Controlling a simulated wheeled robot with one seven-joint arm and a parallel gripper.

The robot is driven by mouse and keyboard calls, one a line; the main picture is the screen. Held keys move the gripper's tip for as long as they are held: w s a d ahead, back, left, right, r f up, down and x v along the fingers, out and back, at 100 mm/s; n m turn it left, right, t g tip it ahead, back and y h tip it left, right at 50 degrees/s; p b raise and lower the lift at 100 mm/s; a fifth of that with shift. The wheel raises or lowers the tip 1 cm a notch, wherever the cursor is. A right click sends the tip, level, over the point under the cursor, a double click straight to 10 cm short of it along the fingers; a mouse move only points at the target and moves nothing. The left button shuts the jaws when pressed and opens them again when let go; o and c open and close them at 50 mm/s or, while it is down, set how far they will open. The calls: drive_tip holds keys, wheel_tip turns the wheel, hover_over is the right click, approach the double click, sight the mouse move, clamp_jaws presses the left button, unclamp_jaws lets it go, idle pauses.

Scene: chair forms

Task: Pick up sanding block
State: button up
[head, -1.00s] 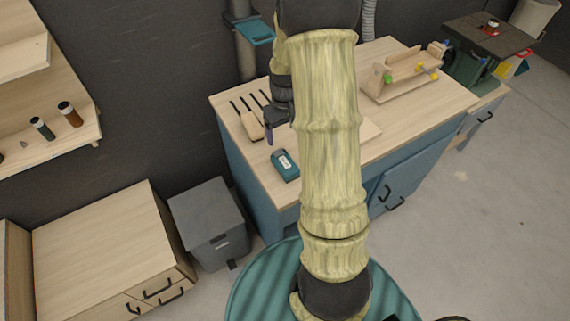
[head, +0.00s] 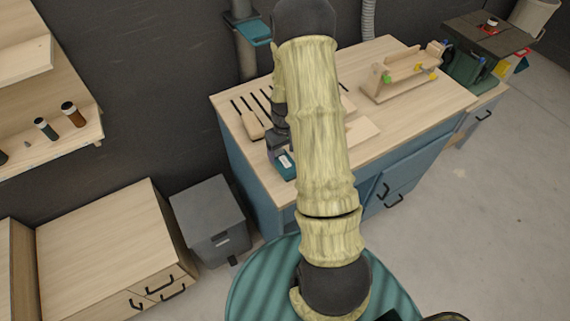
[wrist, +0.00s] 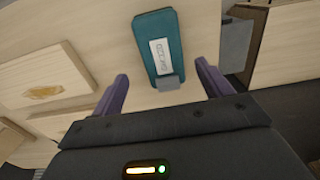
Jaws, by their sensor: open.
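The sanding block (wrist: 158,38) is a teal block with a white label and a grey end. In the wrist view it lies on the wooden bench top, just beyond and between my two purple fingers. My gripper (wrist: 160,88) is open and empty, with a finger on either side of the block's near end. In the head view the sanding block (head: 286,165) lies near the bench's left front edge, partly hidden by my gripper and arm. Whether the fingertips are level with the block is unclear.
On the bench top (head: 425,105), several dark-handled tools (head: 247,115) lie behind the block. A wooden board (head: 362,133) lies to its right, and a wooden jig (head: 400,82) with coloured clamps stands further right. A grey bin (head: 208,218) stands on the floor left of the bench.

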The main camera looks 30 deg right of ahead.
sight(285, 161)
drive_tip(key=f, duration=0.1)
drive_tip(key=f+p, duration=0.1)
drive_tip(key=s+f+p, duration=0.1)
drive_tip(key=shift+a+f, duration=0.25)
drive_tip(key=shift+f, duration=0.05)
drive_tip(key=shift+w+f, duration=0.15)
drive_tip(key=shift+f, duration=0.55)
drive_tip(key=c, duration=1.2)
wheel_tip(285, 161, up, 10)
drive_tip(key=b, duration=0.2)
drive_tip(key=shift+b, duration=0.3)
